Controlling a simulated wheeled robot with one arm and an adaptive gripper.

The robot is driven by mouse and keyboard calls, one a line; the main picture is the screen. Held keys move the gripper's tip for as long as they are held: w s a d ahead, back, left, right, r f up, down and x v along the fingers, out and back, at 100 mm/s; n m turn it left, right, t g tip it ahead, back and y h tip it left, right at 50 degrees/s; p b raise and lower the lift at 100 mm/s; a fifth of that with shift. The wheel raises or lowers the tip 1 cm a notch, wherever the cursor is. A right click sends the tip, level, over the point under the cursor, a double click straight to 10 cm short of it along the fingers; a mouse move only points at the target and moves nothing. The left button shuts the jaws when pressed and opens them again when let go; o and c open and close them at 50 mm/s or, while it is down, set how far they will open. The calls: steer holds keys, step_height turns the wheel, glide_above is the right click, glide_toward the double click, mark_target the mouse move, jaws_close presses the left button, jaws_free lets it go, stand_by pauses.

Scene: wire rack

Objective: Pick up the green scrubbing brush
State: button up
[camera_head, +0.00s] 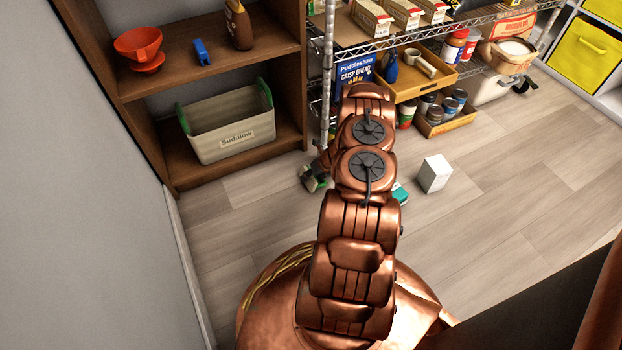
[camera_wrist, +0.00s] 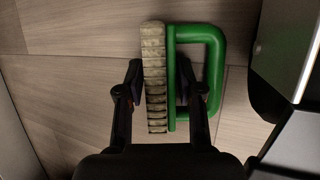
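The green scrubbing brush (camera_wrist: 155,75) has pale, ridged bristles along one side and a green loop handle on the other. My gripper (camera_wrist: 160,80) has one finger against the bristle side. The other finger is against the green back, inside the loop. In the head view the brush (camera_head: 314,179) shows low at the floor, left of my arm. My arm hides most of my gripper there. I cannot tell whether the brush touches the floor.
A white box (camera_head: 435,174) stands on the floor to the right, and a teal item (camera_head: 400,193) is partly hidden behind my arm. A wooden shelf holds a bin (camera_head: 232,126). The wire rack (camera_head: 440,38) stands behind.

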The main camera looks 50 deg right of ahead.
jaws_close()
steer(key=shift+r, duration=0.15)
steer(key=shift+r+p, duration=0.3)
steer(key=shift+r, duration=0.05)
steer(key=r+p, duration=0.2)
steer(key=r, duration=0.1)
steer(key=shift+s+a, duration=0.1)
steer(key=shift+a, duration=0.1)
steer(key=s+a+p, duration=0.1)
steer(key=s+a, duration=0.2)
steer(key=s+a+p, duration=0.1)
steer(key=s+a, duration=0.3)
steer(key=s+a+r+p, duration=0.1)
steer(key=s+a+p, duration=0.1)
steer(key=s+a, duration=0.1)
steer(key=shift+s+a, duration=0.3)
steer(key=shift+a, duration=0.45)
